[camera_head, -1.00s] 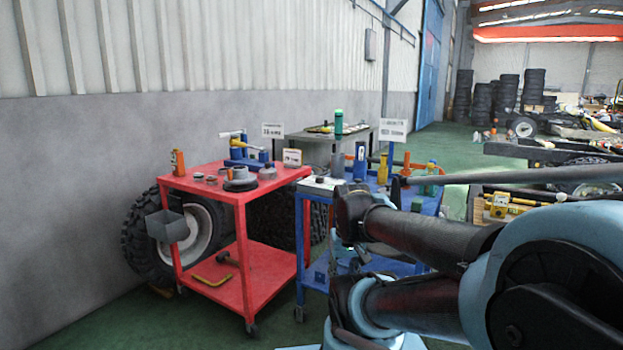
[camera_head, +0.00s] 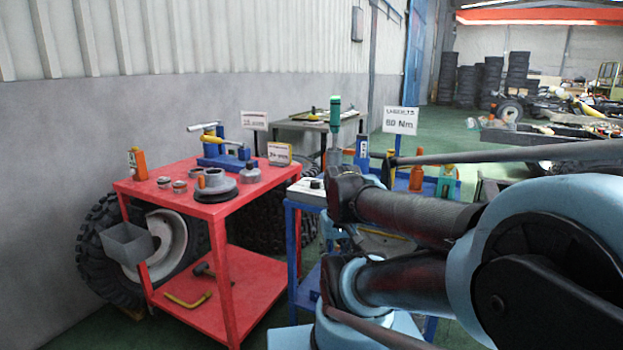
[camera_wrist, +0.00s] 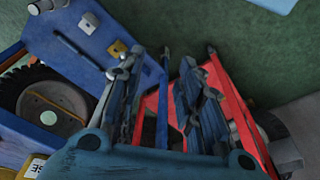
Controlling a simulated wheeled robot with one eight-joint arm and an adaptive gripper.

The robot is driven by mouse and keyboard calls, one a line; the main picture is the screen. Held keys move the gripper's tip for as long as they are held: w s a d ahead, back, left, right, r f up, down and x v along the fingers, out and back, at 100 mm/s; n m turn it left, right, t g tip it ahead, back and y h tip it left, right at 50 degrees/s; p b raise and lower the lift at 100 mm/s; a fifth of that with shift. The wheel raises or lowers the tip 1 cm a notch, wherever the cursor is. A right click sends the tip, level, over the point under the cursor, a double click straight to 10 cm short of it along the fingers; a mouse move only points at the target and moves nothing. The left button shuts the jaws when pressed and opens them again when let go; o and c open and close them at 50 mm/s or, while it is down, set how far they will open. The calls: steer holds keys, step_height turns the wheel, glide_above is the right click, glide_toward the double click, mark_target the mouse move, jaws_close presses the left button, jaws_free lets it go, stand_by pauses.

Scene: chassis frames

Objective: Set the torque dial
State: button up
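A pale box with a small dark knob (camera_head: 315,184) sits on the near left end of the blue cart (camera_head: 291,232), partly behind my arm. It is too small to tell whether the knob is the torque dial. A white sign (camera_head: 400,121) above the blue cart shows a value in Nm, which looks like 60 or 80. My gripper (camera_wrist: 163,62) shows in the wrist view with its two fingers apart and nothing between them. It points down past cart parts and the green floor. I cannot make out the gripper in the head view.
A large tyre (camera_head: 100,262) leans by the wall. A green-topped tool and orange bottle (camera_head: 416,178) stand on the blue cart.

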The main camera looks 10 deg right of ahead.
steer(key=shift+w+d, duration=0.1)
steer(key=shift+w, duration=0.15)
steer(key=o, duration=0.3)
steer(key=shift+o, duration=1)
step_height(320, 180, up, 2)
steer(key=shift+r+m, duration=0.15)
steer(key=shift+m, duration=0.15)
step_height(320, 180, up, 24)
steer(key=m+g, duration=0.2)
steer(key=m, duration=1.4)
glide_above(315, 181)
step_height(315, 181, down, 16)
steer(key=shift+s+f, duration=0.1)
steer(key=c, duration=1.1)
